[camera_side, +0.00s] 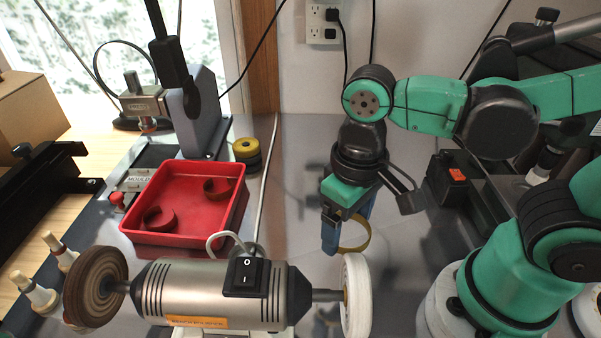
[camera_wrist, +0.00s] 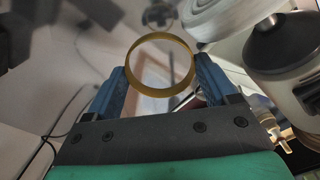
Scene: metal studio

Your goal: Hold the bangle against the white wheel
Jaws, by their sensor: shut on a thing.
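A gold-coloured bangle (camera_wrist: 160,92) is held between the two blue fingers of my gripper (camera_wrist: 160,82) in the wrist view. In the side view my gripper (camera_side: 345,226) points down, and the bangle (camera_side: 360,246) sticks out to the right of its fingers. The white wheel (camera_side: 356,296) is on the right end of the grey polishing motor (camera_side: 208,292). In the side view the bangle appears just above and behind the wheel; I cannot tell whether they touch. In the wrist view the white wheel (camera_wrist: 222,16) is at the top right, apart from the bangle.
A brown wheel (camera_side: 95,287) is on the motor's left end. A red tray (camera_side: 183,232) behind it holds two dark red bands (camera_side: 219,188). Yellow and dark rolls (camera_side: 246,150) stand beyond the tray. A black box (camera_side: 450,178) stands right of my gripper. Bare metal bench lies around my gripper.

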